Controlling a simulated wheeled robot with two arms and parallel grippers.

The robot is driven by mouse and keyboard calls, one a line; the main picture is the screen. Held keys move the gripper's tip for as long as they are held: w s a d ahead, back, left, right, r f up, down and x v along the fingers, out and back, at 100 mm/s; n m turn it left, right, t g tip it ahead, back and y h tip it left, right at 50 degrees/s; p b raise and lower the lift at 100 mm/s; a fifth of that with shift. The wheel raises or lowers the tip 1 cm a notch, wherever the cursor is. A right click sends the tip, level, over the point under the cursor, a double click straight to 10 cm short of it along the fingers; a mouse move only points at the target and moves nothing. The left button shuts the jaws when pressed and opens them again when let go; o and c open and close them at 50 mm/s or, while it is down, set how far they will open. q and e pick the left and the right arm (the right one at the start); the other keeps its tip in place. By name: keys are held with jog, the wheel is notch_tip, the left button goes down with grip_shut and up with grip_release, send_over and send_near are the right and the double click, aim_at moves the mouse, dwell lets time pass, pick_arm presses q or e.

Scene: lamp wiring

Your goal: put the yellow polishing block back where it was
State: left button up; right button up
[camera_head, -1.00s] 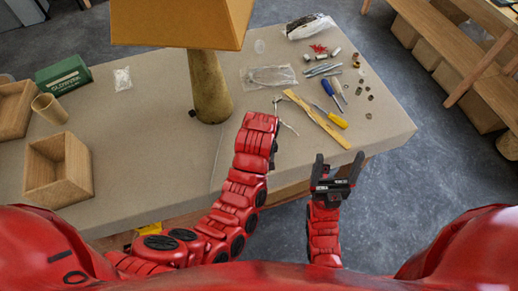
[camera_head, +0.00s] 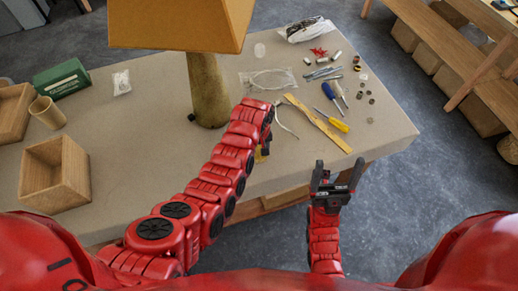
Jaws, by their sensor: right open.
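A small yellow patch (camera_head: 262,152) shows at the underside of my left arm's far end, over the table. It may be the yellow polishing block; most of it is hidden by the arm, and I cannot tell whether it is held. My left gripper (camera_head: 267,133) is mostly hidden behind its own red wrist, so its fingers cannot be made out. My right gripper (camera_head: 336,179) is open and empty, off the table's front edge, with its two dark fingers pointing up in the picture.
The lamp (camera_head: 208,90) stands left of my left arm. A wooden strip (camera_head: 318,123), a yellow-handled screwdriver (camera_head: 332,121), a blue-handled tool (camera_head: 328,90) and small parts lie at right. An open wooden box (camera_head: 55,176) stands at left. The table (camera_head: 385,135) is bare at its right front.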

pick_arm(q)
jog(key=shift+f, duration=0.15)
jog(key=shift+f, duration=0.15)
jog(key=o, duration=1.2)
